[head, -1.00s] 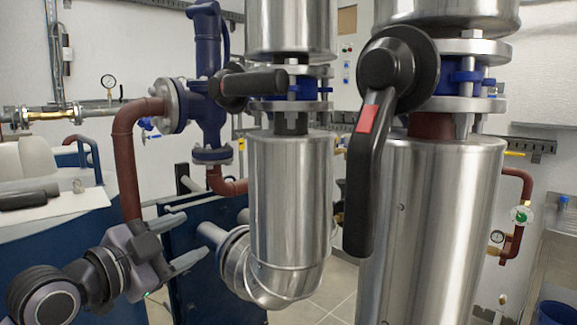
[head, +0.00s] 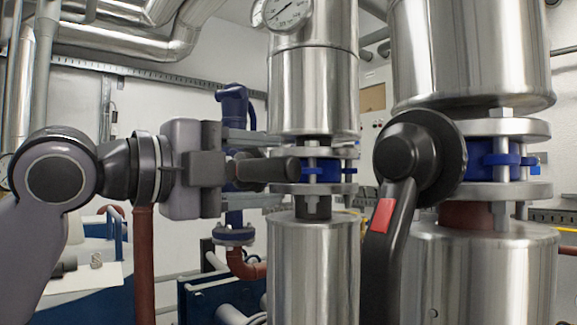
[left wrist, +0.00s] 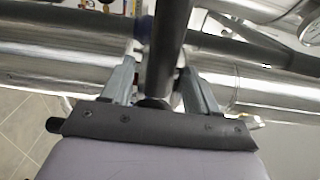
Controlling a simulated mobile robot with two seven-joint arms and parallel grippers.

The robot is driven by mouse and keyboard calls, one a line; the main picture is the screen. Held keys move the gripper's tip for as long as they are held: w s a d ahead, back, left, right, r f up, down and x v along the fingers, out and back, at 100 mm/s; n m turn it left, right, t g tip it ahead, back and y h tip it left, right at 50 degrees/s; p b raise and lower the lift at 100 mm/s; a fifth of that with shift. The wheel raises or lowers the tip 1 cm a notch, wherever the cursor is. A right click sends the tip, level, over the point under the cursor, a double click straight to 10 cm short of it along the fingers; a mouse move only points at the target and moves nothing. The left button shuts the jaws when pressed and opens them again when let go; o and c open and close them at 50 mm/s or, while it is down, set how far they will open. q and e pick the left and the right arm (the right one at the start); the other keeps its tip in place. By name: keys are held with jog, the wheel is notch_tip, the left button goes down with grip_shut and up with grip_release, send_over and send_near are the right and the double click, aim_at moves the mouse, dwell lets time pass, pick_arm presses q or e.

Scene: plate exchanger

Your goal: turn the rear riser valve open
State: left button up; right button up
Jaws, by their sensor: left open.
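In the left wrist view the dark handle (left wrist: 168,45) runs between the two spread fingers (left wrist: 158,75), with gaps at the sides. The handle's outer end is hidden by the gripper in the head view. My right gripper is not in view.
A nearer valve on the right has a black handle (head: 382,245) with a red label, hanging down close to the rear valve. Steel-clad risers (head: 312,255) stand behind. A pressure gauge (head: 283,12) sits above. Blue pipework (head: 233,110) and brown pipes stand behind the gripper.

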pick_arm(q)
jog(key=shift+p+x, duration=0.4)
jog(key=shift+x, duration=1.8)
grip_shut()
